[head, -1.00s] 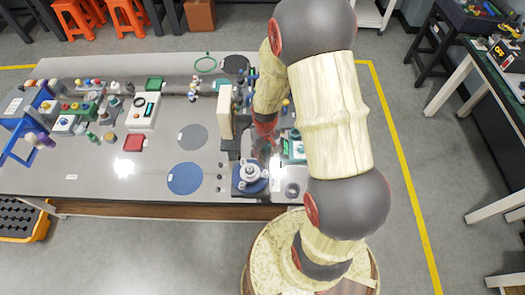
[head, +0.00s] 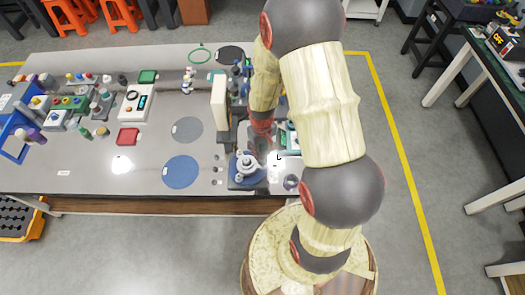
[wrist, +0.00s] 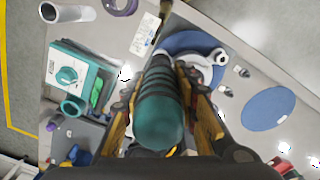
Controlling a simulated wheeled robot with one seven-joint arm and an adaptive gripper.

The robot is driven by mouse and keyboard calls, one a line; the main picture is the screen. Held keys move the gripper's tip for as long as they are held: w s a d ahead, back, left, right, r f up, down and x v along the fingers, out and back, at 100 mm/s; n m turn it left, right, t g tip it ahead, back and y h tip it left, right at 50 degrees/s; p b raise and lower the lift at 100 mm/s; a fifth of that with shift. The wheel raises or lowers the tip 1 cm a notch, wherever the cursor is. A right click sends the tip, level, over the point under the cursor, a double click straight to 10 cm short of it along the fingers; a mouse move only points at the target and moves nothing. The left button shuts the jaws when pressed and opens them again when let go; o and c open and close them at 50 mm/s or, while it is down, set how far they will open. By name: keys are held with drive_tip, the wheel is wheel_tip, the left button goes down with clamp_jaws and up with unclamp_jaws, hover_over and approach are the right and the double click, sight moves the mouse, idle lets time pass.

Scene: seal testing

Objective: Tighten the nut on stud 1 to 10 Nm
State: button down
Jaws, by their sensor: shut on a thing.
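A grey metal flange fixture (head: 247,166) sits on a dark blue square base (head: 238,183) near the table's front edge. In the wrist view the pale fixture (wrist: 212,62) is partly hidden behind the held tool, with a blue disc-like surface (wrist: 180,42) around it. My gripper (wrist: 160,85) is shut on a teal cylindrical tool (wrist: 160,112), whose end faces the wrist camera. In the head view my gripper (head: 262,150) is close to the fixture's right side, and the tool is not clear there. Stud 1, its nut and the tool's far tip cannot be made out.
A cream upright block (head: 219,103) stands behind the fixture. A teal-and-white device (wrist: 68,74) and a white cylinder (wrist: 68,13) lie left in the wrist view.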

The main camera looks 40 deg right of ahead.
drive_tip(key=shift+f+b, duration=0.8)
drive_tip(key=shift+f, duration=0.35)
idle(2.6)
drive_tip(key=shift+r+p, duration=1.85)
drive_tip(key=shift+r, duration=0.65)
